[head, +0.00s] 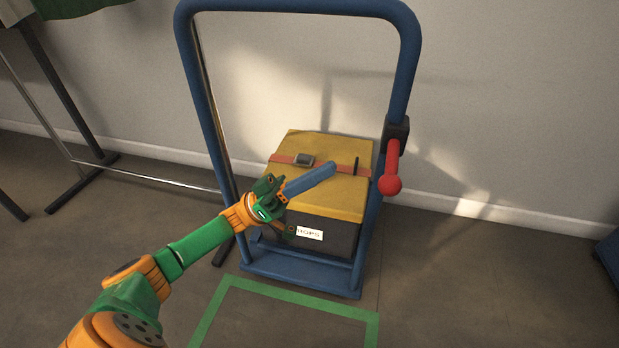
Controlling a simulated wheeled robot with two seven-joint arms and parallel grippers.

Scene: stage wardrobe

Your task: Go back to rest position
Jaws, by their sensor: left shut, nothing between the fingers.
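My left gripper (328,170) reaches in from the lower left on a green and orange arm. Its blue fingers are closed together and empty, pointing right across the front of a box with a yellow lid (325,145). From this view I cannot tell whether the fingers touch the lid or hover in front of it. The box has a dark body, an orange-red strap with a buckle, and a white label (309,234) partly hidden. It stands on a blue hand truck (405,65). My right gripper is not in view.
A red-knobbed lever (391,183) is on the truck's right upright. Green floor tape (300,299) marks an outline in front. A metal rack (60,140) with green cloth (70,7) stands at left. A blue object (609,252) is at the right edge. Floor right of the truck is clear.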

